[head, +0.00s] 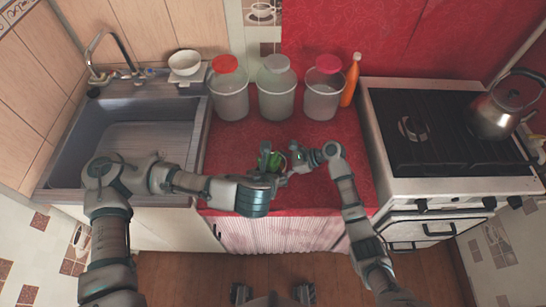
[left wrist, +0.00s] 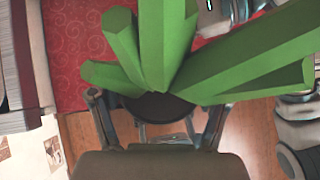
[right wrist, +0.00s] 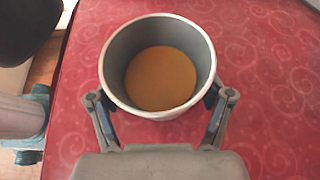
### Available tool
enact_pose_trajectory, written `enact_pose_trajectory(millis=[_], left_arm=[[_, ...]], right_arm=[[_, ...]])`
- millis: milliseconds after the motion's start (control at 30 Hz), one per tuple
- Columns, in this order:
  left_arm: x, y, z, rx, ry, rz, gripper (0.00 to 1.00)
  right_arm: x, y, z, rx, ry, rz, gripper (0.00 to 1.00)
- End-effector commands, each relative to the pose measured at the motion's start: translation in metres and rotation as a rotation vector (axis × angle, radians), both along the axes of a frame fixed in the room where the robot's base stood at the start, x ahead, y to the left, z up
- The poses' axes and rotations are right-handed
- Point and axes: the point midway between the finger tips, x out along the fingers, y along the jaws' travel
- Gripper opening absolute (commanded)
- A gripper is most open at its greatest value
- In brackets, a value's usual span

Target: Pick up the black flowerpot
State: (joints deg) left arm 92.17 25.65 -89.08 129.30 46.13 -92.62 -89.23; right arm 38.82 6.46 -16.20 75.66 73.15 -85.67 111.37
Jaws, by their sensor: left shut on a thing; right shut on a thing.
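The black flowerpot (left wrist: 160,107) shows in the left wrist view as a dark round rim under thick green leaves (left wrist: 165,45). My left gripper (left wrist: 153,110) is shut on it, one finger on each side. In the head view the green plant (head: 276,160) is small, by the left hand near the counter's front, and its pot is mostly hidden. My right gripper (right wrist: 161,97) is shut on a grey cup with a pale rim (right wrist: 116,88) and an orange-brown inside bottom. In the head view the two hands are close together, and the cup is hard to make out.
Three clear jars (head: 275,100) and an orange bottle (head: 351,80) stand at the back of the red counter (head: 235,145). A sink (head: 140,135) is on the left, with a white bowl (head: 185,63). A stove (head: 440,130) with a kettle (head: 500,108) is on the right.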

Motion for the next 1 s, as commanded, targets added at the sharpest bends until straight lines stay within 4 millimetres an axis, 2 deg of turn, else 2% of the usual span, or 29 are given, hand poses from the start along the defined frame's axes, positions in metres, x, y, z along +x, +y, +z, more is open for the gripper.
enact_pose_trajectory(millis=[100, 267, 600, 1000], left_arm=[[-0.041, 0.008, 0.0, 0.0, -0.001, -0.008, 0.16], [-0.092, 0.018, 0.001, 0.0, 0.001, -0.007, 0.16], [-0.126, 0.025, 0.017, 0.049, 0.247, 0.001, 0.16], [-0.134, 0.027, 0.02, 0.058, 0.295, 0.001, 0.16]], right_arm=[[0.0, 0.0, 0.001, 0.001, -0.001, 0.0, 0.59], [0.0, 0.0, 0.001, 0.001, -0.001, 0.0, 0.59], [0.001, 0.0, 0.001, 0.001, -0.001, 0.0, 0.59], [0.001, 0.0, 0.001, 0.001, -0.001, 0.0, 0.59]])
